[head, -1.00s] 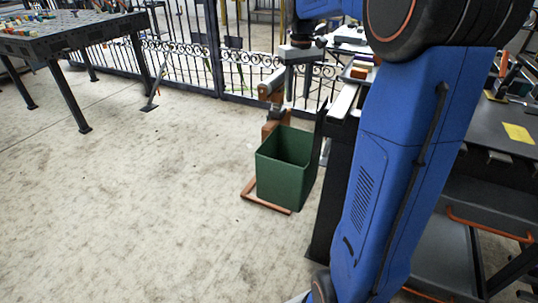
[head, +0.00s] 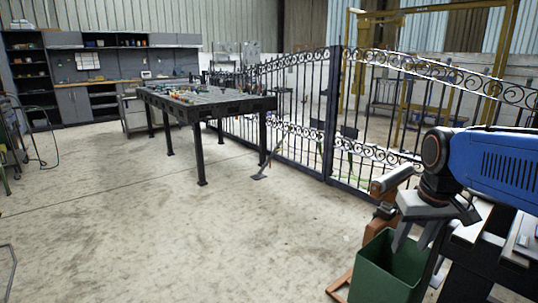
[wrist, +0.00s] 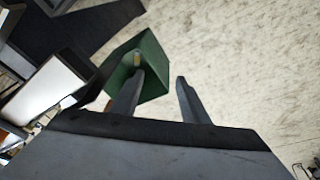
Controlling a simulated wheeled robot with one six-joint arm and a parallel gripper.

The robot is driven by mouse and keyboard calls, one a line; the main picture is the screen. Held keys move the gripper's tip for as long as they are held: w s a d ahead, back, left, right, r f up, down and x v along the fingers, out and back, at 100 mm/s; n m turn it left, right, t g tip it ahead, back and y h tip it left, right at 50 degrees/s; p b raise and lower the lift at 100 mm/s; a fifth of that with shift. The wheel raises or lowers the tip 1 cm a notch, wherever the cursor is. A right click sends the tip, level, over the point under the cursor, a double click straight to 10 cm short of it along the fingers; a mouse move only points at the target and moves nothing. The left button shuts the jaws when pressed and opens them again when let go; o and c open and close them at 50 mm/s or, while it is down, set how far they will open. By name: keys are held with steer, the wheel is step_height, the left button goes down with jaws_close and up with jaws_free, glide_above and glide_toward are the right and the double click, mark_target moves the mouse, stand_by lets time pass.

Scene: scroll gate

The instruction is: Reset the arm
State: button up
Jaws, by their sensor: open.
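My gripper (head: 416,238) is at the lower right of the head view, at the end of my blue arm. It points down over a green open-topped bin (head: 378,275). In the wrist view my gripper (wrist: 160,78) has its two fingers apart with nothing between them. The green bin (wrist: 153,50) lies beyond the fingers there, and the left finger covers part of it. A small yellowish thing (wrist: 137,59) shows inside the bin, too small to identify.
A black wrought-iron gate (head: 330,120) stands behind the bin. A dark worktable (head: 215,107) with many small coloured parts is left of the gate. Cabinets (head: 75,88) line the back wall. The concrete floor in the middle is clear.

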steer(key=s+a+f+t, duration=0.1)
steer(key=s+a+f, duration=0.1)
steer(key=s, duration=0.4)
steer(key=s+a+f+t, duration=0.1)
steer(key=s+a+f, duration=0.1)
steer(key=s+f, duration=0.3)
steer(key=shift+s+a+f, duration=0.2)
steer(key=shift+s+f, duration=0.1)
steer(key=shift+s, duration=0.5)
